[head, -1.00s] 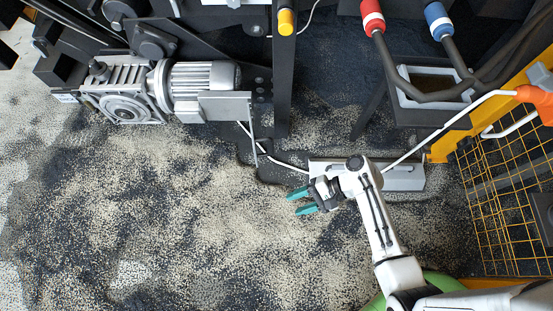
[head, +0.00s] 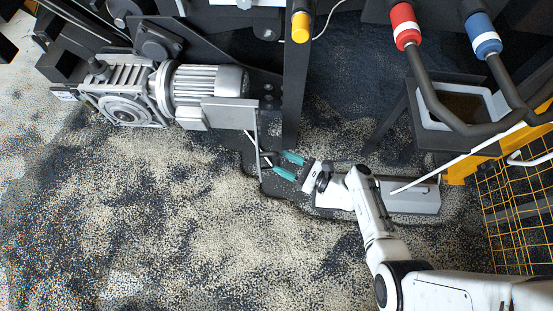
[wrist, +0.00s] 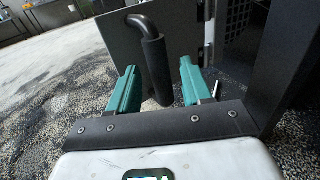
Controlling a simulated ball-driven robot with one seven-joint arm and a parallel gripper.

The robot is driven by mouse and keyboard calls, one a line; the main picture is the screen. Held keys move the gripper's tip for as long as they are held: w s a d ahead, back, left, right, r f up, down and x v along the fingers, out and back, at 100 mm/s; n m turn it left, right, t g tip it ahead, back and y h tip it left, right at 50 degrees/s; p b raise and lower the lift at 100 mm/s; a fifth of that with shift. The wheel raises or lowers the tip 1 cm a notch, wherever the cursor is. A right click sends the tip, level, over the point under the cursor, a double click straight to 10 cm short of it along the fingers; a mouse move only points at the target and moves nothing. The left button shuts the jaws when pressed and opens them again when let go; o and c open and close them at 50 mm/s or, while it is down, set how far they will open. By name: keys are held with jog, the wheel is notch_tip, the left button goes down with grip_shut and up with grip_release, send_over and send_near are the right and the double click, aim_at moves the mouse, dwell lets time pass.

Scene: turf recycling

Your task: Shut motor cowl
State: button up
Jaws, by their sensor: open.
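The motor cowl is a flat light-grey panel (wrist: 185,32) with a dark bent bar handle (wrist: 157,70); hinges show along its right edge in the wrist view. In the head view the panel (head: 257,142) is seen nearly edge-on, standing out from the grey ribbed motor (head: 208,82). My gripper (head: 289,166) is open, its teal fingers pointing left just right of the panel. In the wrist view the fingers of my gripper (wrist: 157,66) lie on either side of the handle's lower part, with gaps. I cannot tell whether either finger touches it.
A dark upright post (head: 297,80) stands behind my gripper. A grey metal channel (head: 405,195) lies under my arm. Red (head: 404,25) and blue (head: 483,35) banded pipes and a yellow mesh guard (head: 515,220) are at right. The speckled floor (head: 170,230) at front left is clear.

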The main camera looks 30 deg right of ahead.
aim_at(276, 160)
jog(key=shift+b+x, duration=0.3)
jog(key=shift+x, duration=1.4)
jog(key=shift+c, duration=0.5)
grip_shut()
jog(key=shift+a, duration=0.1)
